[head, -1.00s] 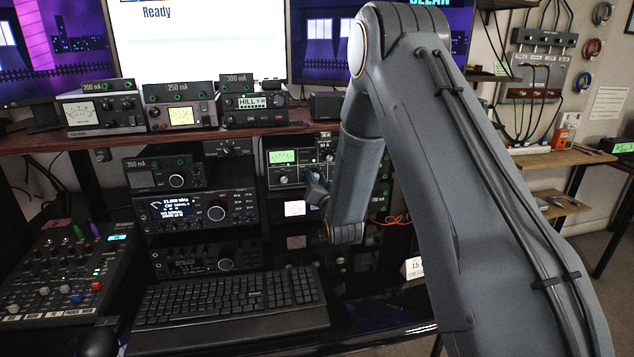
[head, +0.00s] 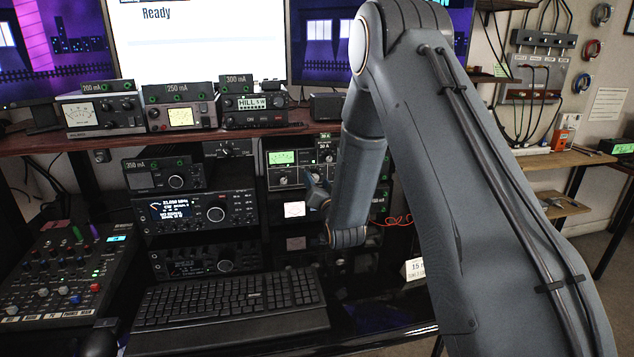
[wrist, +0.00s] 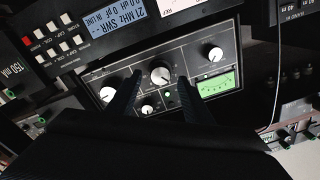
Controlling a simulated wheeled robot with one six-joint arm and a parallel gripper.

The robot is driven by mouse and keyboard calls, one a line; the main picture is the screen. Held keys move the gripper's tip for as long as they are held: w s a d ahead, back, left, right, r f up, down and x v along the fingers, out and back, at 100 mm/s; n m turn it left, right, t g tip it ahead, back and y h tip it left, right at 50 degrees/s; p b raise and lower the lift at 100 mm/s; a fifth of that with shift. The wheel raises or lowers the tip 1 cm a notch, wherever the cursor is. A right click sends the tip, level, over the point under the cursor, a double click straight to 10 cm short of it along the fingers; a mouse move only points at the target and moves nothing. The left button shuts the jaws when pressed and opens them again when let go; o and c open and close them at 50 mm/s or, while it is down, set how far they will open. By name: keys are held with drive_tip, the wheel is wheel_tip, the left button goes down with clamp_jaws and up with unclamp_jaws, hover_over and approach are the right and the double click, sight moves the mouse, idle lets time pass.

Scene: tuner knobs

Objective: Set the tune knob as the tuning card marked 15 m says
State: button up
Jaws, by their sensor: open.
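The tuner (head: 284,177) sits on the rack's right side in the head view, with a lit green meter. In the wrist view its dark panel (wrist: 205,50) shows several white-capped knobs and the green meter (wrist: 216,85). A larger knob (wrist: 160,73) lies between my fingertips; I cannot read its label or setting. My gripper (wrist: 160,78) is open, its two dark fingers either side of that knob; contact cannot be told. In the head view my gripper (head: 318,190) is in front of the tuner, partly hidden by my arm. A white card (head: 414,268) marked 15 stands low at the right; its smaller text is unreadable.
A keyboard (head: 230,300) lies below the stacked radios (head: 202,211). A mixer (head: 65,262) is at the left. Small meter units with mA labels stand on the upper shelf (head: 160,140). Red wire (head: 396,220) hangs to the right of my forearm.

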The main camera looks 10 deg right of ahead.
drive_tip(key=s, duration=0.6)
drive_tip(key=shift+s+d+b, duration=0.15)
drive_tip(key=shift+s+b, duration=0.15)
drive_tip(key=shift+b, duration=0.15)
drive_tip(key=shift+f, duration=0.1)
drive_tip(key=s+f+n+g, duration=0.2)
drive_tip(key=s+g, duration=0.7)
drive_tip(key=s, duration=1)
drive_tip(key=s+f+n+g, duration=0.2)
drive_tip(key=s+g, duration=0.7)
drive_tip(key=s, duration=1)
drive_tip(key=shift+d+f+n+h+p, duration=0.25)
drive_tip(key=shift+d+n+h+p, duration=0.1)
drive_tip(key=shift+n, duration=0.25)
